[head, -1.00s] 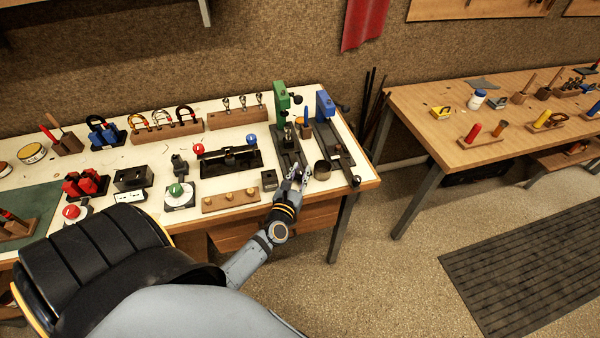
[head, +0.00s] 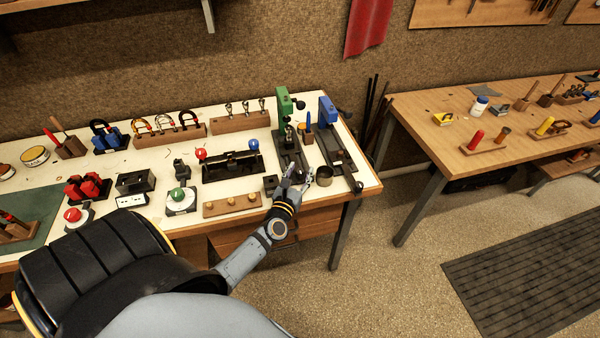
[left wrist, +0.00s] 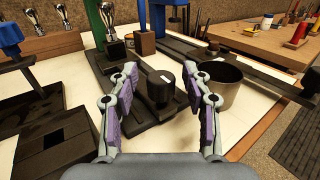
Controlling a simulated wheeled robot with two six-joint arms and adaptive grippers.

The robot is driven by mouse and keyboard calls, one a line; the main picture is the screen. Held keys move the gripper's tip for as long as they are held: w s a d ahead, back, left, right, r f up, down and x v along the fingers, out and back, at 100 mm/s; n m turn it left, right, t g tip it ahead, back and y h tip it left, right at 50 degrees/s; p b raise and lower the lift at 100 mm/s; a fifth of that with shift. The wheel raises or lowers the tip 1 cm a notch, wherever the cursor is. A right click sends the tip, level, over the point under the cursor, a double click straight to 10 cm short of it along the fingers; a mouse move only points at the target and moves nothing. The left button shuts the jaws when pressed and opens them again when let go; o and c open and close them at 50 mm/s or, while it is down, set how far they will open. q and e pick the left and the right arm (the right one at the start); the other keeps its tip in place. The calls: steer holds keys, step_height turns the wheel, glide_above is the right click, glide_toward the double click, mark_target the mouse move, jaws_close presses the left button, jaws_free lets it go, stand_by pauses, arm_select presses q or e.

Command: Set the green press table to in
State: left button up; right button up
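The green press (head: 284,105) stands at the right end of the white-topped bench, and its dark table (head: 290,150) runs from the column toward the bench's front edge. A black round knob (left wrist: 161,86) stands at the near end of the dark rail. My left gripper (head: 298,179) is open at that front end. In the left wrist view its two fingers (left wrist: 163,98) stand on either side of the knob, with gaps showing. My right gripper is not in view.
A blue press (head: 327,110) with its own dark rail stands just right. A dark round cup (head: 323,175) sits close to the right finger. A small dark block (head: 270,184) and a wooden strip with brass knobs (head: 232,203) lie to the left.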

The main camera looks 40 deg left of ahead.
arm_select(q)
step_height(320, 180, up, 10)
stand_by(0.7)
steer(key=shift+r, duration=0.1)
